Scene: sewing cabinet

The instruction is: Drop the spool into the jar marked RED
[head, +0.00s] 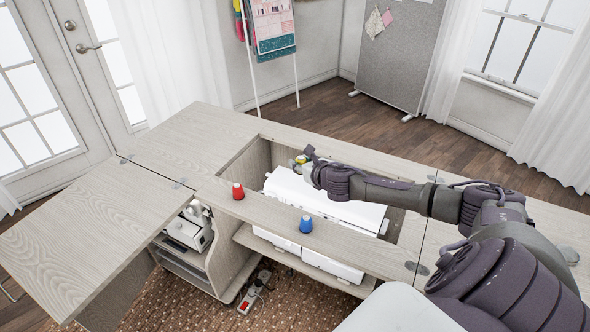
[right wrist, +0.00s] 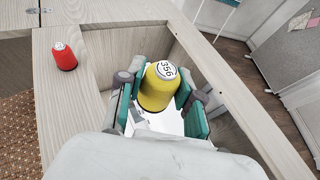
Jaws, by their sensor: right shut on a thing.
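My right gripper (head: 304,164) is over the open well of the cabinet, shut on a yellow spool (right wrist: 157,92). In the right wrist view the spool sits between the teal finger pads, its white top marked 356 facing the camera. In the head view only a little of the yellow spool (head: 300,159) shows, partly hidden by the gripper. A red spool (head: 238,191) and a blue spool (head: 306,224) stand upright on the cabinet's front strip. The red spool (right wrist: 64,57) also shows left of the gripper in the wrist view. No jar is visible. My left gripper is not in view.
A white bulky object (head: 325,205) fills much of the well under my right gripper. A white machine (head: 188,232) sits on a shelf below. A power strip (head: 247,303) lies on the rug.

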